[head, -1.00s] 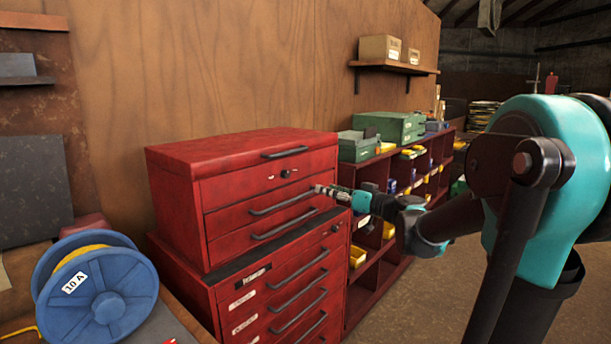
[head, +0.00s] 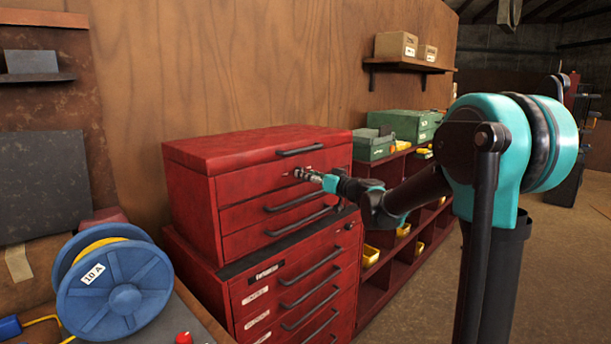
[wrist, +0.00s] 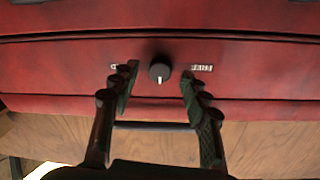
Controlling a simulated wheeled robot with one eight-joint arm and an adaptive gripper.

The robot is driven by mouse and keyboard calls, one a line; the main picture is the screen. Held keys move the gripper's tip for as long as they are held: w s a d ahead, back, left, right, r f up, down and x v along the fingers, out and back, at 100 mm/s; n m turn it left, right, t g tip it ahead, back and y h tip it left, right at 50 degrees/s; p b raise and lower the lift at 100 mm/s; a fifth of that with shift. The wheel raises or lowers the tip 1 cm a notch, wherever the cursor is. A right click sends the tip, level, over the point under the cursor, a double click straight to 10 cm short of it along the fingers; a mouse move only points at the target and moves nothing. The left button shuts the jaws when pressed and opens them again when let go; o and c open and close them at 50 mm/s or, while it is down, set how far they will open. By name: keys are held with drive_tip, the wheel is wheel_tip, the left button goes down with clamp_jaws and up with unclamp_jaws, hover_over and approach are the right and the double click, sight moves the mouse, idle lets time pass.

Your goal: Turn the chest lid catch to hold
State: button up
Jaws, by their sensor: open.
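The red tool chest (head: 240,190) stands left of centre in the head view, its lid down with a dark bar handle (head: 300,150) on the front. The lid catch is a small round black knob (wrist: 160,72) with a pale pointer mark, on the red front in the wrist view. The mark points toward the bottom of the picture. A small pale label (wrist: 202,68) lies right of the knob; another at its left is partly hidden by a finger. My gripper (wrist: 158,85) is open, its fingertips on either side of the knob, with gaps showing. In the head view my gripper (head: 308,175) hides the catch.
A blue cable reel (head: 115,295) stands on the bench at front left. Red shelving (head: 385,270) with yellow bins and green cases (head: 405,125) stands right of the chest. A wall shelf with boxes (head: 395,45) hangs above. Open floor lies at the right.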

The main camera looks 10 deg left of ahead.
drive_tip(key=shift+x, duration=0.8)
drive_tip(key=shift+c, duration=0.4)
clamp_jaws()
